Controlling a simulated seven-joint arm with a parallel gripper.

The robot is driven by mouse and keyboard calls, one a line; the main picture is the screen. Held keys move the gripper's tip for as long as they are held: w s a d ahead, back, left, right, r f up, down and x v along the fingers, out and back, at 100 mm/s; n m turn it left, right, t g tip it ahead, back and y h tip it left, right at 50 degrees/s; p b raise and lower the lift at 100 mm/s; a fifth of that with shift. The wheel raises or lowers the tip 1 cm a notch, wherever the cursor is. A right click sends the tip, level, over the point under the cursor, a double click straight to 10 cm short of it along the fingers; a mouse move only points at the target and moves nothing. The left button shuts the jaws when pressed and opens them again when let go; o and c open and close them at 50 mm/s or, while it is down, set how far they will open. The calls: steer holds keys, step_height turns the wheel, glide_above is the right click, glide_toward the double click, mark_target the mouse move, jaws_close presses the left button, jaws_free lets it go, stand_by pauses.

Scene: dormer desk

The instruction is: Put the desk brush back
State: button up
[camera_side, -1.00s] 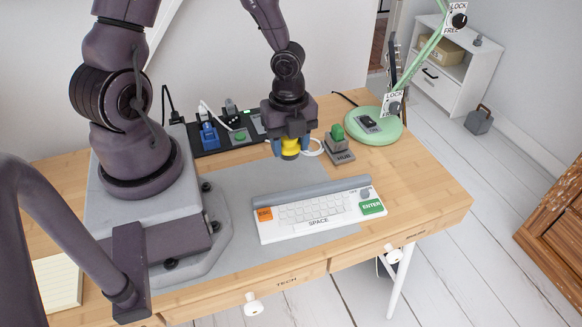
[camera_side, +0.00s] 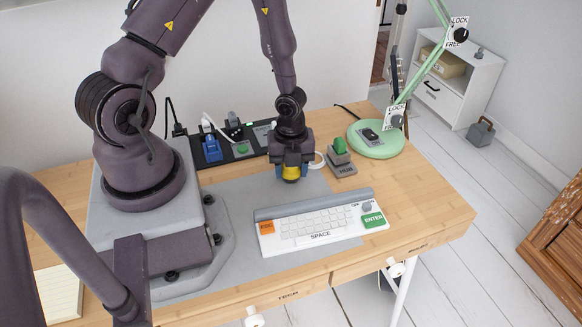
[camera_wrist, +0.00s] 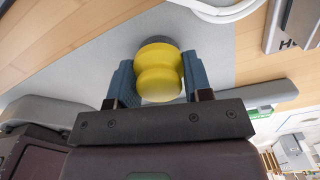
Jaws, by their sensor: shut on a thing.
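My gripper (camera_side: 291,172) is shut on a yellow, double-bulged knob-like piece, which I take to be the desk brush (camera_side: 291,174). In the wrist view the brush (camera_wrist: 158,72) sits between the two blue fingers of my gripper (camera_wrist: 158,82), with a dark grey edge behind its top. Its lower part and any bristles are hidden. In the side view it is over the grey desk mat (camera_side: 235,195), behind the keyboard. I cannot tell whether it touches the mat. I cannot make out a holder for the brush.
A power strip (camera_side: 238,150) with plugs and a white cable is behind. The green lamp base (camera_side: 375,147) is back right.

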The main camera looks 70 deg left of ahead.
steer(key=shift+f, duration=0.15)
steer(key=o, duration=0.9)
step_height(320, 180, up, 25)
steer(key=s+d+n+t+y, duration=0.2)
steer(key=n+y, duration=0.1)
steer(key=n, duration=0.8)
steer(key=shift+s+d+r+n+t+h, duration=0.55)
steer(key=shift+s+d+r+n, duration=0.55)
steer(key=shift+r+n, duration=0.5)
steer(key=shift+s+d+r+n+t+h, duration=0.45)
steer(key=shift+s+d+r+n+t, duration=0.3)
steer(key=shift+d+r+n, duration=0.65)
steer(key=shift+s+d+r+n+t+h, duration=0.5)
steer(key=shift+s+d+r+n, duration=0.55)
steer(key=shift+r+n, duration=0.7)
steer(key=shift+f, duration=0.15)
